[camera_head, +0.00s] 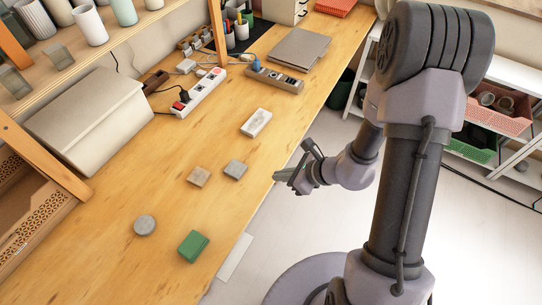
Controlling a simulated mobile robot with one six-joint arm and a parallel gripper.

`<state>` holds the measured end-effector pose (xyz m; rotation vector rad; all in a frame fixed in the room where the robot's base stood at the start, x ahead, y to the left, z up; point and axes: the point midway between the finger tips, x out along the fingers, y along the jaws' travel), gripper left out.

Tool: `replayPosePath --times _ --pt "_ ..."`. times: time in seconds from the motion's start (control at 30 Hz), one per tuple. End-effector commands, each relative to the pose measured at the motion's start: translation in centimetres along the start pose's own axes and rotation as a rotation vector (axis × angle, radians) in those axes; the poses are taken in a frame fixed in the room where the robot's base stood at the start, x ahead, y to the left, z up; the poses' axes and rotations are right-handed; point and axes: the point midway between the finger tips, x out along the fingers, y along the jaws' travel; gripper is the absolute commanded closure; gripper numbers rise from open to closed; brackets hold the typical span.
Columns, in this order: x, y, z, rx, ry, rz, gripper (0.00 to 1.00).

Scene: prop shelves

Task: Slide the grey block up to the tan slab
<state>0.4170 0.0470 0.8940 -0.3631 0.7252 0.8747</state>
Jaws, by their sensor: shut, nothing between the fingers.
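The grey block (235,169) lies flat on the wooden table near its right edge. The tan slab (198,177) lies just to its left, with a narrow strip of bare wood between them. My gripper (279,176) is shut and empty. It is to the right of the grey block, at the table's right edge, with its fingertips pointing left toward the block. It appears apart from the block; its exact height over the table is hard to tell.
A pale block (256,122) lies behind the grey block. A round grey disc (144,225) and a green block (193,246) lie in front. Power strips (201,93) and a closed laptop (299,48) are farther back. A large box (90,122) stands left. Wood around the slab is clear.

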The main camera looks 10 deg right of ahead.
Motion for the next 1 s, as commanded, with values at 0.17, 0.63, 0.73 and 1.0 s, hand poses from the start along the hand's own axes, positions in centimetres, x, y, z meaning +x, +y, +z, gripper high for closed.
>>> replayPosePath --times 0.17,0.63,0.73,1.0 --pt "2.5 0.2 -0.3 -0.002 0.006 0.004 1.0" --pt "11.6 0.1 1.2 -0.003 0.002 0.001 1.0" --pt "12.3 0.1 2.0 -0.002 0.002 0.002 1.0" --pt "12.8 0.0 2.7 0.0 0.003 0.001 1.0"
